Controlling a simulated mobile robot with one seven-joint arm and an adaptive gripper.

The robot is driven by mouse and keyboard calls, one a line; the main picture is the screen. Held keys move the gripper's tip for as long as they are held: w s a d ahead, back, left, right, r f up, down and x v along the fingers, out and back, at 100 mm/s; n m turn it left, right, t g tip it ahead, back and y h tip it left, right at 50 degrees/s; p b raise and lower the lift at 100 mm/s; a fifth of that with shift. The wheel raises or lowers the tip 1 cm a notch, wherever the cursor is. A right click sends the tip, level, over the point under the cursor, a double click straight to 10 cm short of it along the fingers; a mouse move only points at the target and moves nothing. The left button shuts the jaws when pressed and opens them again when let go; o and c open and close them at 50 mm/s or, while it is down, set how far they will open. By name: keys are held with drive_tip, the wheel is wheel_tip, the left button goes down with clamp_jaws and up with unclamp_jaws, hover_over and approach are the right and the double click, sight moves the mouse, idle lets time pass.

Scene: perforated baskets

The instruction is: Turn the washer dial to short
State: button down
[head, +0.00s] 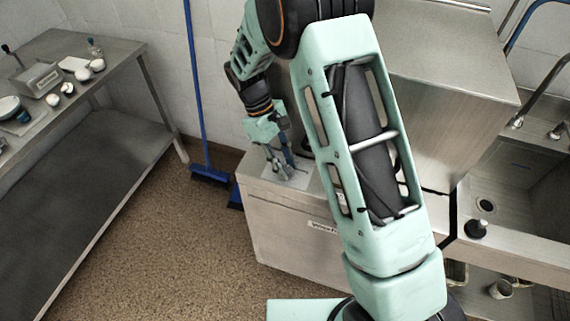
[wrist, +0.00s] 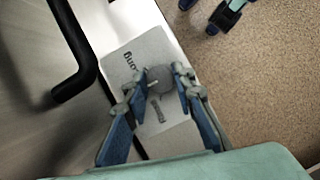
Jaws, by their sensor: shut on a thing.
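The washer dial (wrist: 160,80) is a small round grey knob on a light grey plate (wrist: 125,58) in the wrist view. Dark lettering ending in "ong" shows on the plate to the dial's left, and a short dark mark lies just below the dial. My gripper (wrist: 160,84) has its blue-padded fingers on either side of the dial, shut on it. In the head view my gripper (head: 284,168) points down at the plate on top of the steel washer (head: 290,235); the dial is hidden there by the fingers.
A black bar handle (wrist: 75,50) lies left of the plate in the wrist view. A tall steel hood (head: 440,90) and a sink (head: 500,200) stand right. A steel table (head: 100,150) with small items stands left. A blue broom (head: 208,172) leans at the wall.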

sight(285, 168)
idle(0.4)
drive_tip(key=c, duration=1.6)
unclamp_jaws()
wheel_tip(285, 168, up, 10)
